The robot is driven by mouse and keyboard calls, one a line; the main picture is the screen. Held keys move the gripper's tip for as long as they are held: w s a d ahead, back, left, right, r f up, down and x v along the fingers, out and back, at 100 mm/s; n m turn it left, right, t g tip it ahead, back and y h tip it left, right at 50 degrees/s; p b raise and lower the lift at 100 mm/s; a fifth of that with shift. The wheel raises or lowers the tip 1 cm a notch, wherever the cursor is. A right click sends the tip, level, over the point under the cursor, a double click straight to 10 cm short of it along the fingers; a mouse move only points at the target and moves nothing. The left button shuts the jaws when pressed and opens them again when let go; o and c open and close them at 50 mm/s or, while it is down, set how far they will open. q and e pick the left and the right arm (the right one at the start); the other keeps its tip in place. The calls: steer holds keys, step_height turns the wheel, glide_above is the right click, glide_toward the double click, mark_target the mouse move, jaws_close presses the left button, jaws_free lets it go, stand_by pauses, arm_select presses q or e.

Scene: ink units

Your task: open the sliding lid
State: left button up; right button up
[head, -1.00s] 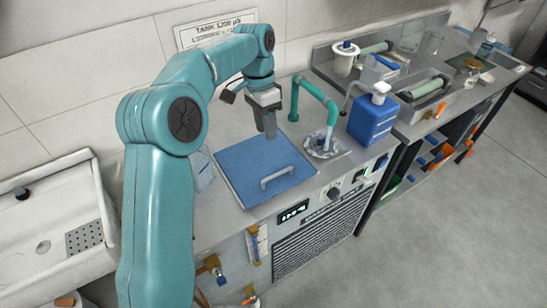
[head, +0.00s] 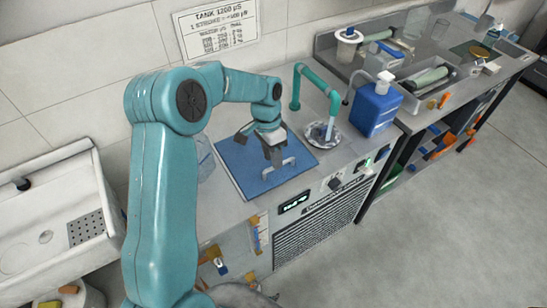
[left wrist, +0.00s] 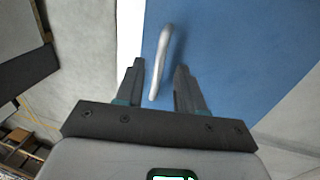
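The sliding lid (head: 237,163) is a flat blue panel lying on the grey worktop, with a pale strip along its left edge. Its light bar handle (head: 287,168) stands near the front edge, partly hidden by my gripper. My left gripper (head: 275,162) points down at the handle. In the left wrist view, the gripper (left wrist: 160,70) is open, and the handle (left wrist: 165,45) shows between and beyond the two fingertips, with the blue lid (left wrist: 235,50) behind it. I see no clear finger contact with the handle. My right gripper is not in view.
A teal tap (head: 310,82) over a round drain (head: 322,134) and a blue bottle (head: 374,108) stand right of the lid. A clear container (head: 203,158) is at its left. A white sink (head: 50,215) lies further left, and a cluttered bench (head: 440,60) at the back right.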

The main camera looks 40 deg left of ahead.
arm_select(q)
steer(key=shift+s+d+f, duration=0.15)
steer(key=shift+d+f, duration=0.05)
steer(key=shift+f, duration=0.7)
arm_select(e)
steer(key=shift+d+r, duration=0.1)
arm_select(q)
steer(key=shift+r, duration=0.1)
jaws_close()
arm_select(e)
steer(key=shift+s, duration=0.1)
arm_select(q)
steer(key=shift+a, duration=0.1)
